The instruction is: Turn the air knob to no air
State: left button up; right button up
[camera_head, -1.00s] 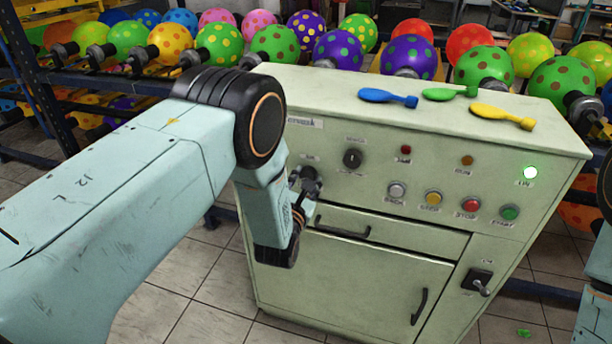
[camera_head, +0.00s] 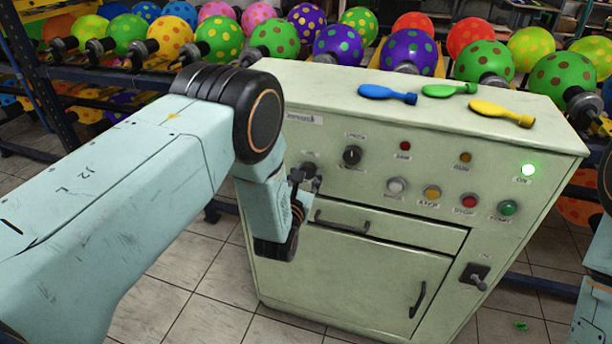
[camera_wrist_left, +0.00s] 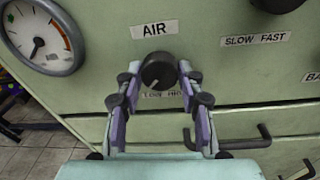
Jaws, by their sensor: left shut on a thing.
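The air knob (camera_wrist_left: 159,70) is a round dark knob below the AIR label (camera_wrist_left: 154,28) on the light green cabinet. In the left wrist view its pointer mark aims down and slightly left, towards a partly covered lower label (camera_wrist_left: 168,94). My left gripper (camera_wrist_left: 158,82) has a finger on each side of the knob and is shut on it. In the head view the left gripper (camera_head: 306,178) is at the left of the cabinet's front panel and covers most of the knob. My right gripper is out of view; only part of my right arm shows at the right edge.
A drawer handle (camera_wrist_left: 222,145) sits just below the gripper. Balloon racks stand behind.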

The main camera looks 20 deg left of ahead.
pick_arm(q)
jog(key=o, duration=1.2)
jog(key=shift+c, duration=0.2)
